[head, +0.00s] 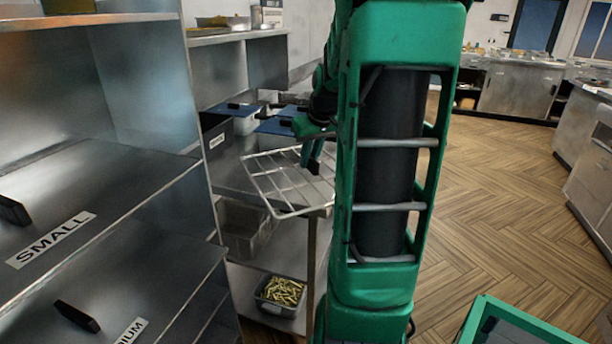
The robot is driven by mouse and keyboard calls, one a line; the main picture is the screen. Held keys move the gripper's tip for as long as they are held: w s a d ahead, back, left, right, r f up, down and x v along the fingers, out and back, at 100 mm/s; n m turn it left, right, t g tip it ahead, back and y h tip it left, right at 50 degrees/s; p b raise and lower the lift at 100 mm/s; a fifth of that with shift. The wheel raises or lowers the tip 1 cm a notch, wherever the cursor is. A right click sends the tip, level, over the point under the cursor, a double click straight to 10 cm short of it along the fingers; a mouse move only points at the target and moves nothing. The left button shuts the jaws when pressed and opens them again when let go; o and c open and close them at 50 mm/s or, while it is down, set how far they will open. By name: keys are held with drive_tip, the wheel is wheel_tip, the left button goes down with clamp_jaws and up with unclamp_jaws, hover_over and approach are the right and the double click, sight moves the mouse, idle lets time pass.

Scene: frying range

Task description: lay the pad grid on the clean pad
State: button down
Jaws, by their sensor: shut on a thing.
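The pad grid (290,183) is a pale metal wire rack in the middle of the head view, left of my arm's green column. My gripper (312,157) is shut on the grid near its far right part. The grid is held tilted above the metal counter (232,172) and reaches out past the counter's front edge. Part of its right side is close to my arm column. I cannot make out the clean pad; it may be hidden by the grid or my arm.
Bins with blue lids (275,126) stand at the back of the counter. A grey bin (240,228) and a tub of yellow-green pieces (282,291) sit below. Steel cabinets labelled SMALL (110,205) block the left. Wooden floor (500,200) is clear on the right.

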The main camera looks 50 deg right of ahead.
wheel_tip(320, 180, up, 11)
idle(0.3)
